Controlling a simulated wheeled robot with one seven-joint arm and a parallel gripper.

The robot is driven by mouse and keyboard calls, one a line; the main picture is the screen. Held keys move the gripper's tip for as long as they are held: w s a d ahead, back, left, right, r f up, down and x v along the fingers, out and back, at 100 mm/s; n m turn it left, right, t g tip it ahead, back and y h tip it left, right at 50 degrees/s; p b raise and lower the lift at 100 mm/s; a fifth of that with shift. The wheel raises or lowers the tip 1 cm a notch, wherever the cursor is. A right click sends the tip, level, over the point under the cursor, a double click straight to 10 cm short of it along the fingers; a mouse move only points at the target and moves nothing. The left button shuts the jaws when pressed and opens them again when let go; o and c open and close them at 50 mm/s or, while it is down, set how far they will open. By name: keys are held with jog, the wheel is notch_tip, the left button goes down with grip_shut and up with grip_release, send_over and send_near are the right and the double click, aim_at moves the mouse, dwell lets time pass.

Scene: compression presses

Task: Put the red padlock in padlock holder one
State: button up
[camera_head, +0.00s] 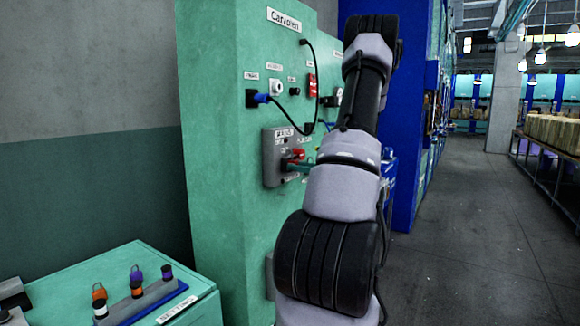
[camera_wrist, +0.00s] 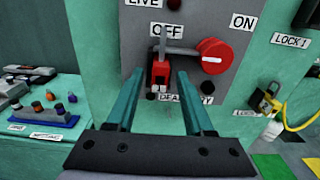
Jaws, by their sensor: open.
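The red padlock (camera_wrist: 161,73) hangs by its grey shackle on a grey switch box (camera_wrist: 185,30), left of a red rotary knob (camera_wrist: 213,56). My gripper (camera_wrist: 158,88) is open, with one teal finger on each side of the padlock's body in the picture; I cannot tell whether they touch it. In the head view, my gripper (camera_head: 300,167) reaches the grey box (camera_head: 270,160) on the green cabinet, and the padlock is hard to tell from the knob. A LOCK 1 label (camera_wrist: 291,41) is at right, below a dark, cut-off fitting (camera_wrist: 309,14).
A green bench (camera_head: 205,300) at left holds a rack (camera_head: 150,300) with several coloured items. Floor at right is clear.

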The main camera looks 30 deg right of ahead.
grip_shut()
jog(key=shift+v, duration=1.95)
jog(key=shift+v, duration=1.95)
